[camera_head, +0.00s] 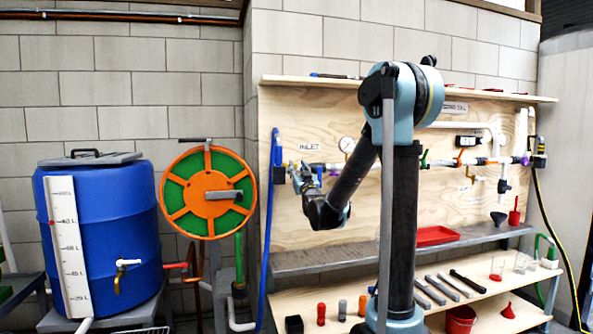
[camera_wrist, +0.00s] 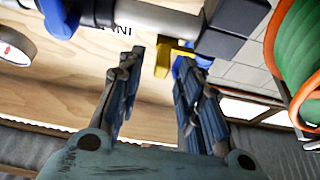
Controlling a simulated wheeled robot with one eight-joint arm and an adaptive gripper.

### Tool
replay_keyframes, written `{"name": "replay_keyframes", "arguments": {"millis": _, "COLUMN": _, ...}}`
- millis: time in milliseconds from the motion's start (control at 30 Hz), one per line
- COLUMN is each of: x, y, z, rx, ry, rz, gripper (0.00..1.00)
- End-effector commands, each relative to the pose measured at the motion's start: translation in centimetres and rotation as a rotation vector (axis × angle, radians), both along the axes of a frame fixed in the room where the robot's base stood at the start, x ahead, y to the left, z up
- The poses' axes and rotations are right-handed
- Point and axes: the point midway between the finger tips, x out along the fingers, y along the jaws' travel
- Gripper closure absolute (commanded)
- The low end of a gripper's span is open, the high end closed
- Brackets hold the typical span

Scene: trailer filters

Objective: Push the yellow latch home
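The yellow latch (camera_wrist: 163,57) shows in the wrist view, just below a grey pipe fitting (camera_wrist: 232,28). It lies in the gap between my fingertips, nearer the right one, with a blue part beside it. My gripper (camera_wrist: 160,72) is open, its two ribbed fingers spread and pointing at the pipe. I see nothing held, and whether a finger touches the latch I cannot tell. In the head view my gripper (camera_head: 296,172) is at the left end of the pipe under the INLET sign (camera_head: 310,147). There the latch is too small or hidden to make out.
The plywood panel (camera_head: 330,235) stands behind the pipework, with a blue hose (camera_head: 268,240) down its left edge. A round gauge (camera_head: 347,144) is right of my gripper. A green and orange hose reel (camera_head: 208,192) and a blue barrel (camera_head: 110,235) stand left.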

Motion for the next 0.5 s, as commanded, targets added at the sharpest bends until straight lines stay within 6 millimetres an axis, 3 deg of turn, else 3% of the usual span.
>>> {"name": "replay_keyframes", "arguments": {"millis": 200, "x": 1.5, "y": 0.4, "z": 0.6, "rx": 0.000, "ry": 0.000, "rz": 0.000, "gripper": 0.67}}
{"name": "replay_keyframes", "arguments": {"millis": 500, "x": 1.7, "y": 0.5, "z": 0.7, "rx": 0.000, "ry": 0.000, "rz": 0.000, "gripper": 0.67}}
